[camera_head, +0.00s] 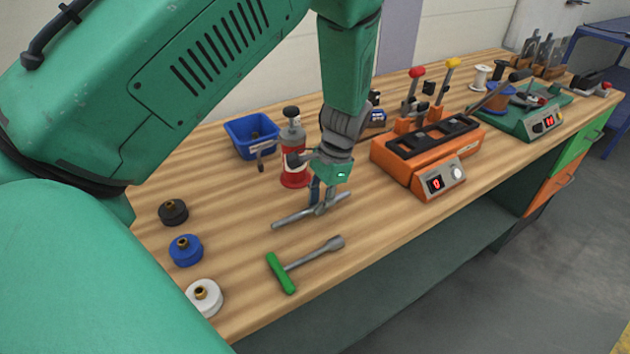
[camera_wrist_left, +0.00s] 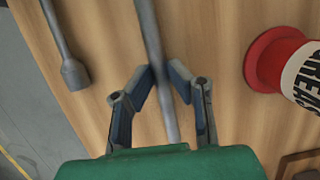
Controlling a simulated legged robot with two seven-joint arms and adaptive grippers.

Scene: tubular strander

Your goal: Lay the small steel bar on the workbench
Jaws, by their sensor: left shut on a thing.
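The small steel bar (camera_head: 290,215) is a thin grey rod at the front middle of the wooden workbench (camera_head: 400,215). My left gripper (camera_head: 318,207) points down and is shut on the bar near its middle. In the left wrist view the bar (camera_wrist_left: 152,40) runs between the two fingertips of my left gripper (camera_wrist_left: 166,84), which close on it from both sides. The bar is very close to the bench top; I cannot tell whether it touches the wood. My right gripper is not in view.
A green-handled T-shaped tool (camera_head: 305,260) lies just in front of the bar. A red grease bottle (camera_head: 294,165) and a blue bin (camera_head: 240,140) stand behind. An orange device (camera_head: 425,155) is to the right. Black, blue (camera_head: 186,250) and white spools sit at left.

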